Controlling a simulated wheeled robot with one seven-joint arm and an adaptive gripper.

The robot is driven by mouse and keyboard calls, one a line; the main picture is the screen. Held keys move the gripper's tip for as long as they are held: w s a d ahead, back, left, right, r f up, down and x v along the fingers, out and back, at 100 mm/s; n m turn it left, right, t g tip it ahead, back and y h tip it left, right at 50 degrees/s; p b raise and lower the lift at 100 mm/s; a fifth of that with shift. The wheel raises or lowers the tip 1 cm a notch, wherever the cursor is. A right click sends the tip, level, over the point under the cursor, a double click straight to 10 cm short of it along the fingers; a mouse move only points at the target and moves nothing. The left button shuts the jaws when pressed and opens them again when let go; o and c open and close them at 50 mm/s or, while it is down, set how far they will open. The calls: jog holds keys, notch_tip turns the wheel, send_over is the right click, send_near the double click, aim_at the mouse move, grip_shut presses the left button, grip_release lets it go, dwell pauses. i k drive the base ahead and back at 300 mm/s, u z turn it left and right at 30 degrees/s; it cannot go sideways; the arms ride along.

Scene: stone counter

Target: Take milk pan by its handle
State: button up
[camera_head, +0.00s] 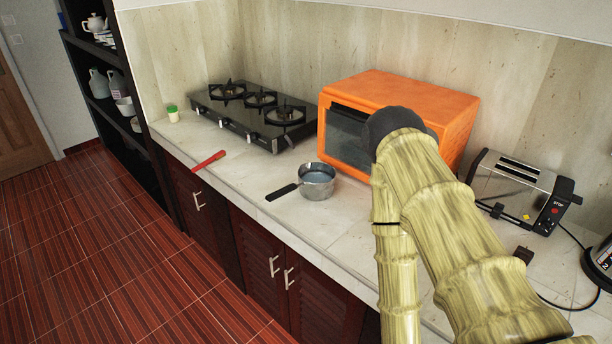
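The milk pan (318,184) is a small silver metal pot standing upright on the stone counter (250,178). Its black handle (282,192) points left toward the counter's front edge. My arm, with a bamboo-like surface, reaches in from the lower right, to the right of the pan and in front of the orange oven. My gripper's fingers cannot be made out; they are hidden behind the arm or out of sight.
A black gas stove (250,116) stands at the back left. An orange oven (415,95) is behind the pan, and a silver toaster (520,185) is at right. A red-handled object (209,160) lies near the front edge. A small green-capped jar (172,114) stands at far left.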

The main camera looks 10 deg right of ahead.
aim_at(301, 189)
jog(key=z, duration=1.55)
jog(key=k, duration=1)
jog(key=u, duration=1.55)
jog(key=i, duration=0.5)
jog(key=u, duration=0.05)
